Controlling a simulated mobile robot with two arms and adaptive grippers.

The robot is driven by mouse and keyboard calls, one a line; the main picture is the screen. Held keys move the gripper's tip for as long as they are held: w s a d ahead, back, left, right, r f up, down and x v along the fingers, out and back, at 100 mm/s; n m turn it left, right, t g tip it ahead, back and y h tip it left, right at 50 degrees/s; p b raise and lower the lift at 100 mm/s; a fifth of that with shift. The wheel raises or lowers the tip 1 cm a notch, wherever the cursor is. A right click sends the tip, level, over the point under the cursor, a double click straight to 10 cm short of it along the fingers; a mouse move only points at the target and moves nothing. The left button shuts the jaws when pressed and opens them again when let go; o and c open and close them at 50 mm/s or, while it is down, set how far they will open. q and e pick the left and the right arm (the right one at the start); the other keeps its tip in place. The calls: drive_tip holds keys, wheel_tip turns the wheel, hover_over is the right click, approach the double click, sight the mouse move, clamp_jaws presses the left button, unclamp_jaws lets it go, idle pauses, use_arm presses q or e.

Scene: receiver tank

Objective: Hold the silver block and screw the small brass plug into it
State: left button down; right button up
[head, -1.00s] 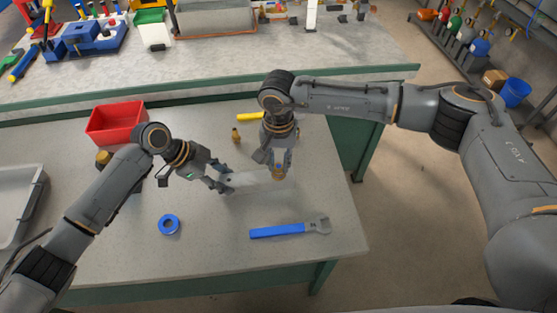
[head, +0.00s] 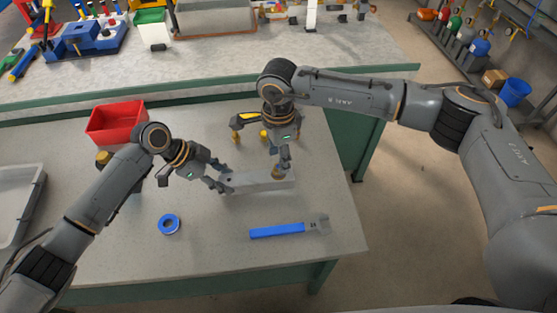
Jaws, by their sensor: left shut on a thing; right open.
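The silver block (head: 258,183) lies lengthwise on the grey bench near its middle. My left gripper (head: 222,182) is shut on its left end. My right gripper (head: 280,170) is open, pointing down at the right part of the block's top. A small brassy spot (head: 279,175) shows at its fingertips; it looks like the brass plug at the block, but the fingers partly hide it. I cannot tell whether it sits in a hole or how deep.
Two small brass pieces (head: 236,136) stand behind the block, beside a yellow-handled item (head: 244,119). A blue-handled wrench (head: 290,230) and a blue tape ring (head: 169,224) lie in front. A red bin (head: 117,123) is at the back left; a grey tray (head: 18,195) is at the left edge.

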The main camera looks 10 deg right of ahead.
drive_tip(key=shift+r, duration=2.25)
use_arm(q)
drive_tip(key=c, duration=0.7)
unclamp_jaws()
drive_tip(key=shift+o, duration=0.2)
drive_tip(key=shift+a+r, duration=0.1)
drive_tip(key=v, duration=1.1)
drive_tip(key=shift+a+r, duration=0.2)
drive_tip(key=shift+r, duration=0.1)
